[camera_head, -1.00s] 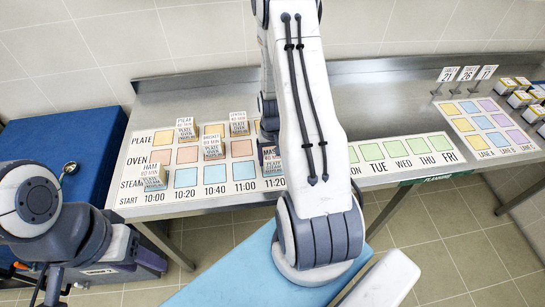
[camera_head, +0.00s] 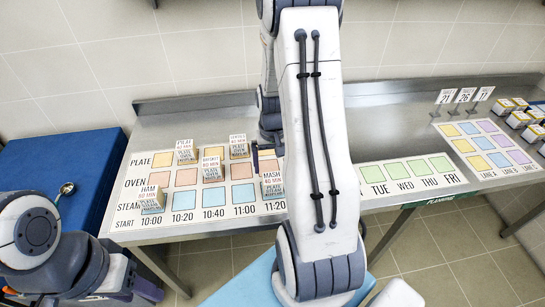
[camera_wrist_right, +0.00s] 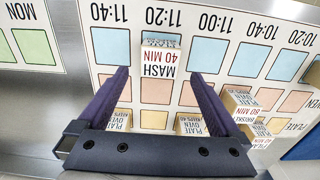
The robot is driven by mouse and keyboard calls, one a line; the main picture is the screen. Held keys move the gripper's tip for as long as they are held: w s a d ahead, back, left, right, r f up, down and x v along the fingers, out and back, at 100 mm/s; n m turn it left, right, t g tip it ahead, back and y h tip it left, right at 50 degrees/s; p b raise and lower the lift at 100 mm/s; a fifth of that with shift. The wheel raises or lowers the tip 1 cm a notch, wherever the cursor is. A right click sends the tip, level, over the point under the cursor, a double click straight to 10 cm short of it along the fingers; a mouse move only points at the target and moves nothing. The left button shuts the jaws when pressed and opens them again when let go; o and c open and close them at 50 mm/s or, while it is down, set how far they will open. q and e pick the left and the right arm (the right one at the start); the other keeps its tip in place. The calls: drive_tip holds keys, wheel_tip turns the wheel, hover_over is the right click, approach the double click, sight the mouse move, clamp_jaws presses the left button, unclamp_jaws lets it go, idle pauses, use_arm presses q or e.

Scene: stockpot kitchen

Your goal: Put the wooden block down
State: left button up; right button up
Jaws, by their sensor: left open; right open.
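The wooden block labelled MASH 40 MIN (camera_head: 272,188) stands upright in the 11:20 column, in the blue steam row of the schedule sheet (camera_head: 128,193). In the right wrist view the block (camera_wrist_right: 161,43) lies ahead of the fingertips, its card (camera_wrist_right: 159,64) upside down in the picture. My right gripper (camera_wrist_right: 158,75) is open, its two purple fingers wide apart with a clear gap to each side of the block. In the head view my right arm hides part of the sheet.
Similar blocks stand nearby: HAM (camera_head: 151,208) at 10:00, and others in the plate and oven rows. A weekday strip (camera_head: 409,172), lane sheet (camera_head: 487,142) and more blocks (camera_head: 518,119) are to the right. A blue surface (camera_head: 75,165) with a ladle lies left.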

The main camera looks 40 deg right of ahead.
sight(272, 178)
drive_tip(key=shift+a+r, duration=0.1)
drive_tip(key=shift+r, duration=2)
drive_tip(key=s+a+r+n, duration=0.1)
drive_tip(key=a+r+n, duration=0.2)
drive_tip(key=a, duration=0.7)
drive_tip(key=s+a+r+n, duration=0.1)
drive_tip(key=a+r+n, duration=0.3)
drive_tip(key=a, duration=0.6)
drive_tip(key=s+a+r+n+y, duration=0.1)
drive_tip(key=s+a+r+n, duration=0.2)
drive_tip(key=s+a+n, duration=0.3)
drive_tip(key=s+a, duration=0.4)
drive_tip(key=s, duration=0.4)
drive_tip(key=shift+s+a+n, duration=0.15)
drive_tip(key=shift+a+n, duration=0.2)
drive_tip(key=shift+n, duration=0.05)
